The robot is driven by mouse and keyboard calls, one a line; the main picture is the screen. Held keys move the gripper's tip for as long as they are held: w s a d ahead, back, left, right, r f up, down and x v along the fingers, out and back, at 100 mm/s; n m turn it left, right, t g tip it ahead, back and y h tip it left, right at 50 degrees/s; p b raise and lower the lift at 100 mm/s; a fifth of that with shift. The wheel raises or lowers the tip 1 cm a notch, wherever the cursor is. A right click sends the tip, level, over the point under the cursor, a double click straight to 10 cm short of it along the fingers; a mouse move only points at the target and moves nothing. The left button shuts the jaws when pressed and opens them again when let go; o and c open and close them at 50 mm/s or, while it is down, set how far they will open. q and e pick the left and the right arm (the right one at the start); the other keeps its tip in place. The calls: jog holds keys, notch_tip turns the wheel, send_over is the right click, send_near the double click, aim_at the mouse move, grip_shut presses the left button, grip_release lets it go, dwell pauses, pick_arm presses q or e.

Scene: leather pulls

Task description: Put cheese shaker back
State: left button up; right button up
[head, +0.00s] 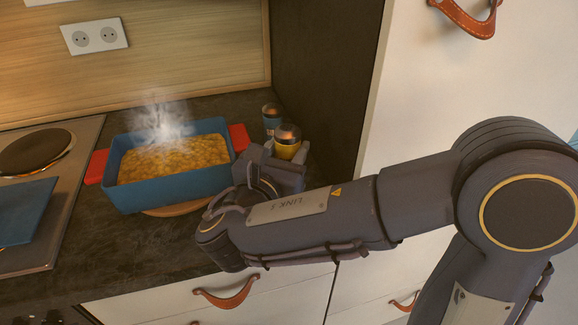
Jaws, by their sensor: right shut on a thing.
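The cheese shaker (287,145), with a yellow body and a shiny copper-coloured top, is upright at the back right of the counter. My right gripper (285,157) is shut on it, with the fingers around its lower part. The gripper hides the shaker's base, so I cannot tell whether it touches the counter. My left gripper is not in view.
A second shaker (271,118) with a similar top stands just behind. A steaming blue baking dish (160,190) with red handles sits on a round wooden board (178,209) to the left. A dark side panel (325,80) closes off the right. The front counter (130,250) is clear.

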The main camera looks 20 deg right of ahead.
jog(key=shift+w+d+f, duration=0.1)
jog(key=shift+f, duration=0.15)
jog(key=shift+w+d+f+b, duration=0.1)
jog(key=shift+f+b, duration=0.2)
jog(key=shift+f, duration=0.6)
jog(key=shift+w+d+f+b, duration=0.1)
jog(key=shift+f+b, duration=0.15)
jog(key=shift+f, duration=0.65)
jog(key=shift+f, duration=0.2)
jog(key=o, duration=1)
jog(key=shift+r, duration=0.1)
jog(key=shift+r, duration=0.2)
jog(key=v, duration=1.2)
jog(key=shift+f+p, duration=0.1)
jog(key=shift+p, duration=0.2)
